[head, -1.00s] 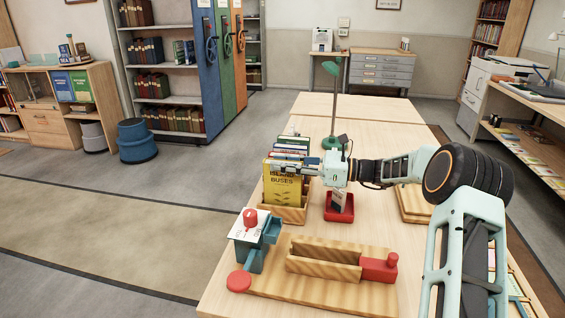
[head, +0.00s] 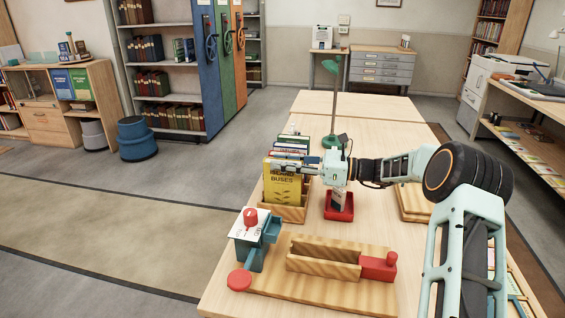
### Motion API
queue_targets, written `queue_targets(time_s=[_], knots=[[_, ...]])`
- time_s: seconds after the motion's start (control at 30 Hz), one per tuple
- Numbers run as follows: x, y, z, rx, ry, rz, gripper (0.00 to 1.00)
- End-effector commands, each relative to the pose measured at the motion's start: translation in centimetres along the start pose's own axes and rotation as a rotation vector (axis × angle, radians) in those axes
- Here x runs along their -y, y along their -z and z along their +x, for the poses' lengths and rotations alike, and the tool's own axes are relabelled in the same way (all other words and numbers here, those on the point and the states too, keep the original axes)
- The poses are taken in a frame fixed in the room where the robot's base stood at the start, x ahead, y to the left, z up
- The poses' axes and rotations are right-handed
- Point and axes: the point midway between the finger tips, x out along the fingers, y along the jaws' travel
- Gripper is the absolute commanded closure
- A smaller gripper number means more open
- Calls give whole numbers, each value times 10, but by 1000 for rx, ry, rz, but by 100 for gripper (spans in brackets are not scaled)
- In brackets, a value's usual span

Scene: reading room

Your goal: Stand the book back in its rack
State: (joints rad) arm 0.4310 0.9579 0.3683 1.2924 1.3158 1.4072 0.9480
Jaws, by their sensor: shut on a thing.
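The yellow book (head: 283,188), with "Island Buses" on its cover, stands upright at the front end of the wooden rack (head: 290,214). Several other books (head: 292,144) stand behind it in the rack. My gripper (head: 288,168) reaches in from the right and is shut on the top part of the yellow book. The lower edge of the yellow book is behind the rack's front wall, so I cannot tell whether it touches the rack's floor.
A red holder (head: 340,207) stands just right of the rack. In front are a wooden trough with a red end block (head: 378,267) and a blue stamping device with a red knob (head: 251,218). A green lamp (head: 334,140) stands behind. The far tabletop (head: 375,106) is clear.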

Motion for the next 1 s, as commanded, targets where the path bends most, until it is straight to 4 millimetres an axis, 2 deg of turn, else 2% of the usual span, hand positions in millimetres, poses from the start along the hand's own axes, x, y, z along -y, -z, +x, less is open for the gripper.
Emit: queue_targets(time_s=[0.1,0.13,0.3,0.67,0.77,1.0], knots=[[0,-1,0,2,0,-1,100],[0,-1,0,2,0,-1,77],[0,-1,0,1,0,-1,59],[1,1,-6,-1,2,1,59],[1,0,-19,0,3,0,59],[1,1,-70,-1,4,-1,59]])
